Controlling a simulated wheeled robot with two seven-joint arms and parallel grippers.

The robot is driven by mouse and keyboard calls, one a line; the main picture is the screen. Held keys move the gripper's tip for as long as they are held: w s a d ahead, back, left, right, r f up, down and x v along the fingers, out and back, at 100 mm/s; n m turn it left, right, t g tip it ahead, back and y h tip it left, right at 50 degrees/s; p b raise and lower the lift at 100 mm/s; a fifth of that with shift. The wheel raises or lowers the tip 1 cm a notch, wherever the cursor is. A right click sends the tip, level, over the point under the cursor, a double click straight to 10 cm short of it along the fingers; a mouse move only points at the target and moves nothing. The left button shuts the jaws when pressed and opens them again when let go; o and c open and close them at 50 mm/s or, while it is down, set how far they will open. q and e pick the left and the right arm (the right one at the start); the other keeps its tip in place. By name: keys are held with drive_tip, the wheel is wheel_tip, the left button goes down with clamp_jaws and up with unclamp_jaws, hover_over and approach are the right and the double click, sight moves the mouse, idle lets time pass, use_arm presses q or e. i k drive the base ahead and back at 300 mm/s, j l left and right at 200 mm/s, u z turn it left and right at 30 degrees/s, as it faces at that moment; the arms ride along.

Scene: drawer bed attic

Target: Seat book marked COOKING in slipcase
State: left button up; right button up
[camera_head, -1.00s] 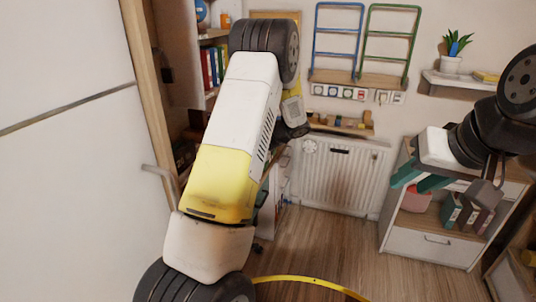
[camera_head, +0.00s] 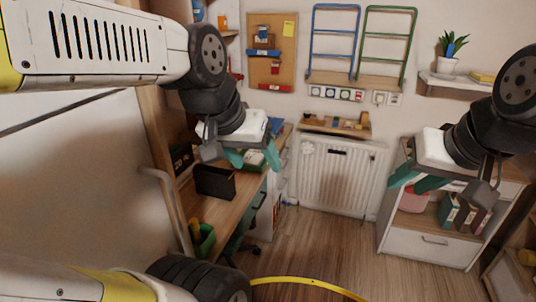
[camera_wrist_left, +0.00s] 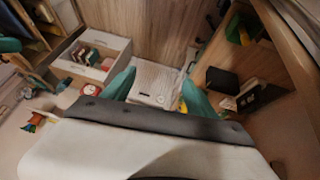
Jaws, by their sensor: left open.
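No lettering reading COOKING can be made out. A black open-topped box (camera_head: 215,182), possibly the slipcase, stands on the wooden desk; it also shows in the left wrist view (camera_wrist_left: 222,80). A dark item with pale marking (camera_head: 182,158) stands behind it to the left, too small to read. My left gripper (camera_head: 245,159) is above the desk, beyond and right of the black box, with teal fingers apart and nothing between them. In the left wrist view its fingers (camera_wrist_left: 158,90) are spread. My right gripper (camera_head: 418,179) hangs before the white cabinet, its teal fingers apart and empty.
The desk (camera_head: 236,206) holds a green container (camera_head: 203,240) near its front end. The white cabinet (camera_head: 430,248) with binders is at right.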

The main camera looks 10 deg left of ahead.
sight(210, 180)
drive_tip(key=i+l+u, duration=0.4)
drive_tip(key=i+l, duration=0.65)
drive_tip(key=i+u, duration=0.1)
drive_tip(key=u, duration=0.85)
